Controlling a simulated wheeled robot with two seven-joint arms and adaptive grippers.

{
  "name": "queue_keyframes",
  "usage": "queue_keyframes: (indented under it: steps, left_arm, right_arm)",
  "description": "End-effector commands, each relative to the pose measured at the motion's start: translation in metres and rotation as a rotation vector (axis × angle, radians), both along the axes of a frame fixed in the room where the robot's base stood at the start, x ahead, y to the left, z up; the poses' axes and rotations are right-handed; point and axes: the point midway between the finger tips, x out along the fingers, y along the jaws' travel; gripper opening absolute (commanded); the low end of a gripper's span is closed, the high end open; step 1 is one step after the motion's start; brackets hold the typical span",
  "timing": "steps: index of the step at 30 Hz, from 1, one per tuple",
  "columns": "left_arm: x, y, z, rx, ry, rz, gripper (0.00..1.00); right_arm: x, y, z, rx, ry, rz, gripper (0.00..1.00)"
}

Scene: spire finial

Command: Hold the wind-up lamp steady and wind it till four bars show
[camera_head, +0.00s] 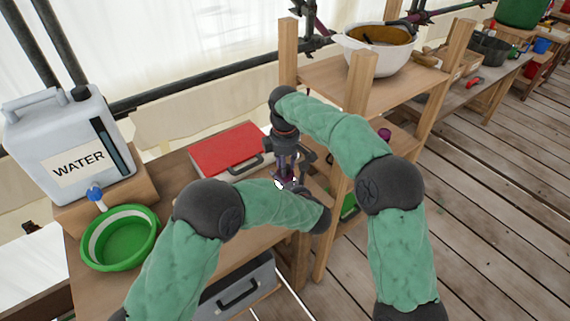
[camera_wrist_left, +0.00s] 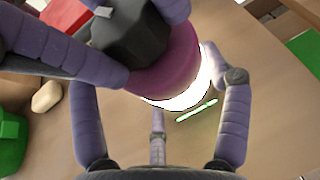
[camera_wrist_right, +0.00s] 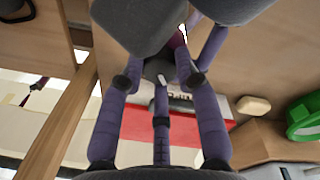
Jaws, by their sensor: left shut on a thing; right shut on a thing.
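The wind-up lamp (camera_wrist_left: 182,68) shows in the left wrist view as a purple body with a dark top and a glowing white part. A thin green-lit strip (camera_wrist_left: 197,110) shows beside the glow; I cannot count its bars. My left gripper (camera_wrist_left: 160,100) has its fingers closed around the lamp from the side. My right gripper (camera_wrist_right: 160,75) points down from above, its fingers shut on a small dark part, seemingly the lamp's crank (camera_wrist_right: 158,68). In the head view, the right gripper (camera_head: 287,160) hides most of the lamp, leaving a small bright patch.
A red case (camera_head: 228,150) lies behind the lamp on the wooden table. A water container (camera_head: 65,150) and a green basin (camera_head: 120,238) are at left. A wooden shelf (camera_head: 330,80) with a white bowl (camera_head: 375,62) stands close on the right, by my right arm.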

Motion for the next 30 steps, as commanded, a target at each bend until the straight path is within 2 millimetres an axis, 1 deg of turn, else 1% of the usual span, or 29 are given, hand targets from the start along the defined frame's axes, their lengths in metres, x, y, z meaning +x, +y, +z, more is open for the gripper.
queue_keyframes:
  steps: [16,17,18,19,30]
  left_arm:
    - [-0.0002,0.0010,-0.0007,0.000,0.001,0.003,0.38]
    - [-0.0002,0.0010,-0.0007,0.000,0.001,0.003,0.38]
    - [-0.0002,0.0010,-0.0007,0.000,0.001,0.003,0.38]
    - [-0.0002,0.0010,-0.0007,0.001,0.001,0.003,0.38]
    - [-0.0002,0.0004,-0.0006,0.000,0.001,0.001,0.38]
  right_arm:
    - [-0.0001,-0.0011,-0.0004,-0.002,0.002,-0.028,0.00]
    - [-0.0001,-0.0011,-0.0004,-0.002,0.002,-0.028,0.39]
    - [-0.0001,-0.0010,-0.0004,-0.002,0.002,-0.028,0.50]
    - [-0.0001,-0.0009,-0.0004,-0.002,0.002,-0.028,0.57]
    - [0.0000,-0.0002,0.0019,0.000,0.000,-0.027,0.57]
